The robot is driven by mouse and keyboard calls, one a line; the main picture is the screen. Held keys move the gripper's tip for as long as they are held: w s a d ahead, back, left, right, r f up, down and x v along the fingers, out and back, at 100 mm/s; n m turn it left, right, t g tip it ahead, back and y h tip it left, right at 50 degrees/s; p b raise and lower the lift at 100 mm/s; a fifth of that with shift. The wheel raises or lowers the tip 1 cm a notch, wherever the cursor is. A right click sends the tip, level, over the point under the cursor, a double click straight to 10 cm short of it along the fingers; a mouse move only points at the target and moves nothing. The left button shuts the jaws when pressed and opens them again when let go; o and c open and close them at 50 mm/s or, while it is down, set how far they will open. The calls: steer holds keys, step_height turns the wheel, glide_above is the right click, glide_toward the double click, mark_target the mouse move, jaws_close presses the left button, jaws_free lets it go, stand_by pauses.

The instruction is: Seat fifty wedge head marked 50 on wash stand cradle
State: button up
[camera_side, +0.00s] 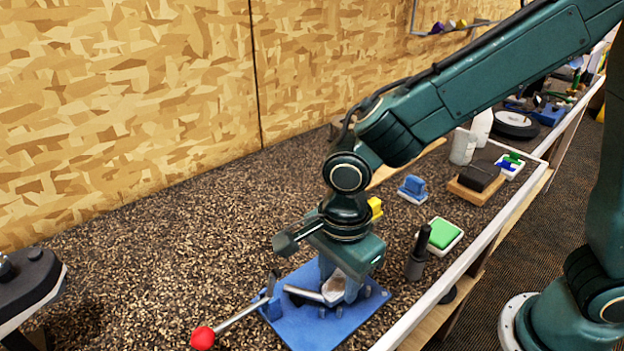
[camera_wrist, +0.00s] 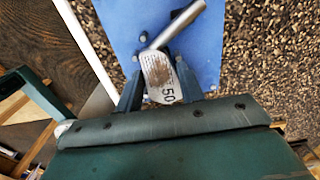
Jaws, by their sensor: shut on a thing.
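The wedge head (camera_wrist: 160,75) is silver metal with grooves, and the wrist view shows "50" on it. My gripper (camera_wrist: 158,88) is shut on it, one finger on each side. In the side view the wedge head (camera_side: 333,287) is just under my gripper (camera_side: 340,272), low over the blue wash stand (camera_side: 335,328), its hosel pointing left. The stand also shows in the wrist view (camera_wrist: 203,52) as a blue plate. The cradle is largely hidden by the head and gripper, so I cannot tell whether the head touches it.
A lever with a red ball (camera_side: 203,338) reaches out front left of the stand. A dark grey upright tool (camera_side: 417,258) and a green pad in a white tray (camera_side: 443,236) stand close on the right. A yellow block (camera_side: 375,208) is behind. The speckled bench left is mostly clear.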

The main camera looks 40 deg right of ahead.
mark_target(338, 284)
steer(key=shift+f, duration=0.35)
steer(key=o, duration=1.1)
steer(key=shift+s+d, duration=0.1)
steer(key=shift+c, duration=0.2)
steer(key=shift+r, duration=0.2)
steer(key=shift+w+r, duration=0.2)
steer(key=shift+r, duration=3.15)
steer(key=shift+s+r, duration=0.1)
